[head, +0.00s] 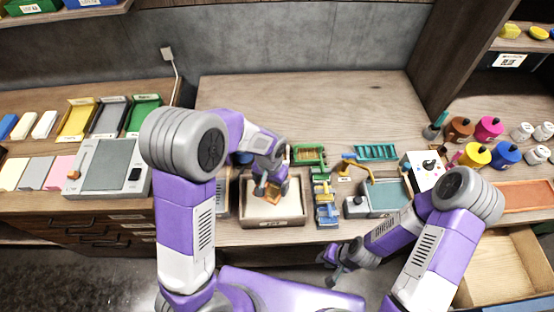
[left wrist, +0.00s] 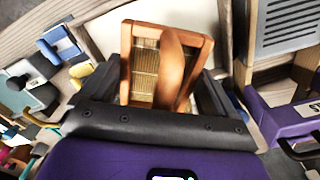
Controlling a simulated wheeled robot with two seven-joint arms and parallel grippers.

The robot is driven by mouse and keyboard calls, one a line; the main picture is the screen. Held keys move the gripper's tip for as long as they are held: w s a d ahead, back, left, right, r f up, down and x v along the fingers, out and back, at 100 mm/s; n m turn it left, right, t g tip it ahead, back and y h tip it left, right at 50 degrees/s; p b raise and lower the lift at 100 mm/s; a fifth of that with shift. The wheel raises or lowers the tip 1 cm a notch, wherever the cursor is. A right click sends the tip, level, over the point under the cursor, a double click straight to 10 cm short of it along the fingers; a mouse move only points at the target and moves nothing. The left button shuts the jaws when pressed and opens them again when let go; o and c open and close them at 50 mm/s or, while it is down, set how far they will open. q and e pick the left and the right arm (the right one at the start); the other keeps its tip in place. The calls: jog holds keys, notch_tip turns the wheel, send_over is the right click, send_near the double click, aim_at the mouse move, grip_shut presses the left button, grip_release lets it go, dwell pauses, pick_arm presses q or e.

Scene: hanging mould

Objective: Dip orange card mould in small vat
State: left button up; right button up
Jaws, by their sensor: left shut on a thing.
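The orange card mould (left wrist: 143,70) is a small orange-brown wooden frame with a fine slatted screen, held between my left gripper's fingers in the left wrist view. In the head view, the mould (head: 272,194) is partly hidden by my left gripper (head: 270,185), which is shut on it over the wooden vat (head: 274,222) with whitish contents. The mould appears tilted; I cannot tell whether it touches the contents. My right gripper (head: 331,268) is low in front of the counter edge, its fingers apart and empty.
A rack with blue and yellow pieces (head: 326,205) stands just right of the vat. Further right are a grey-green tray (head: 388,196) and a white control box (head: 424,168). Green (head: 309,154) and teal (head: 376,152) frames lie behind. The back counter is clear.

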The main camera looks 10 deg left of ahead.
aim_at(271, 188)
pick_arm(q)
jog(key=shift+w, duration=0.1)
jog(key=shift+s+f, duration=0.15)
jog(key=shift+s, duration=0.05)
jog(key=shift+s+f+b, duration=0.1)
jog(key=shift+f+b, duration=0.45)
jog(key=shift+b, duration=0.1)
notch_tip(271, 188, down, 10)
jog(key=b, duration=0.8)
jog(key=shift+f, duration=0.1)
dwell(0.7)
jog(key=shift+r+p, duration=3.3)
jog(key=shift+r, duration=0.95)
